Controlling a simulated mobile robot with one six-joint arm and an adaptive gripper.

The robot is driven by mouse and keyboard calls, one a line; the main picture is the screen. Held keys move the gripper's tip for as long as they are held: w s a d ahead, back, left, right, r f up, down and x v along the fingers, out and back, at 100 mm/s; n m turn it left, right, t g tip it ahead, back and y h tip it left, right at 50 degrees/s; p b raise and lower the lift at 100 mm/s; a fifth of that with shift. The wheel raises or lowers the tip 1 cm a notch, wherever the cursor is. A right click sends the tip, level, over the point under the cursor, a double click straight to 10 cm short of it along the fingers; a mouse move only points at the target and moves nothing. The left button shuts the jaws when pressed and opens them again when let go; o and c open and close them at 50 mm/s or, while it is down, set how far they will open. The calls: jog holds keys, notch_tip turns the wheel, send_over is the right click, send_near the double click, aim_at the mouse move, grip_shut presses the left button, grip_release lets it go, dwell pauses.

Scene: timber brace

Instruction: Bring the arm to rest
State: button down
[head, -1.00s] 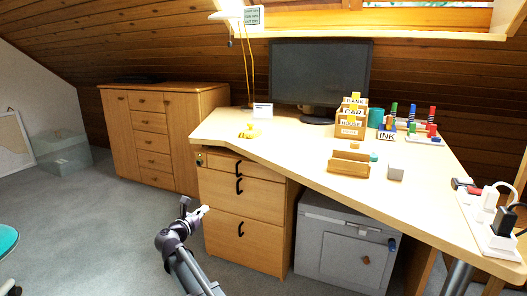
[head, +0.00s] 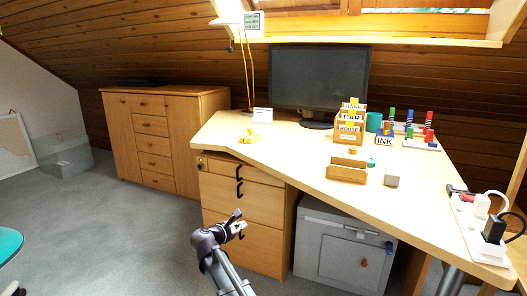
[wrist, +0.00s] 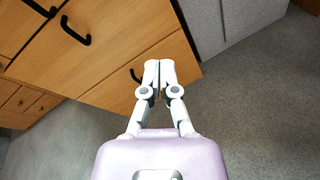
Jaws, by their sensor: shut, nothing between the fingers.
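My gripper (head: 239,225) is in front of the wooden drawer unit under the desk, low in the head view. In the wrist view its two white fingers (wrist: 160,68) are together with nothing between them. The drawer unit (head: 228,201) with black handles lies just beyond the fingers, and its drawers look shut. I cannot tell the exact gap between the fingertips and the drawer front.
The desk (head: 290,151) stands above and to the right, with a monitor (head: 320,82) and small items on it. A grey safe-like box (head: 343,247) stands under it. A cabinet (head: 150,140) is behind left. Grey carpet (head: 110,225) at left is clear.

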jog(key=s+d+f+m+g+y+p, duration=0.1)
jog(key=s+d+m+g+p, duration=0.25)
jog(key=s+d+m, duration=0.4)
jog(key=s+d+f+m+g+y+p, duration=0.15)
jog(key=s+d+m+g, duration=0.3)
jog(key=d, duration=0.65)
jog(key=s+d+r+m+g+y+p, duration=0.1)
jog(key=s+d+m+g+y+p, duration=0.2)
jog(key=s+m, duration=0.4)
jog(key=s+d+r+m+g+y+p, duration=0.1)
jog(key=s+d+m+y+p, duration=0.3)
jog(key=s, duration=0.4)
notch_tip(320, 180, up, 37)
jog(key=m+h+p, duration=0.1)
jog(key=p, duration=3.6)
jog(key=shift+s+a, duration=0.15)
jog(key=shift+a, duration=0.15)
jog(key=c, duration=1.4)
grip_release()
